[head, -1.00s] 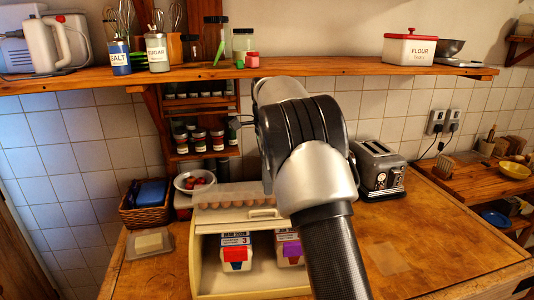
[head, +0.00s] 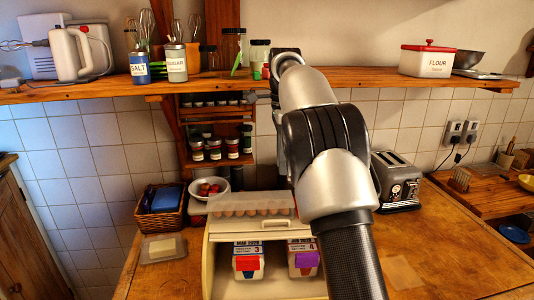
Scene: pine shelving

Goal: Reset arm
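My arm reaches up from the bottom right of the head view, over the counter, towards the pine shelf (head: 350,77). Its far end stands in front of the shelf edge, near the glass jars. My gripper's fingers are hidden behind my own arm links, so I cannot see whether they are open or hold anything.
A cream bread bin (head: 225,228) on the counter (head: 420,240) holds two cartons, with an egg tray (head: 250,204) on top. A toaster (head: 398,182) stands right of my arm. The shelf bears tins, jars and a flour box (head: 426,60). The counter's right front is clear.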

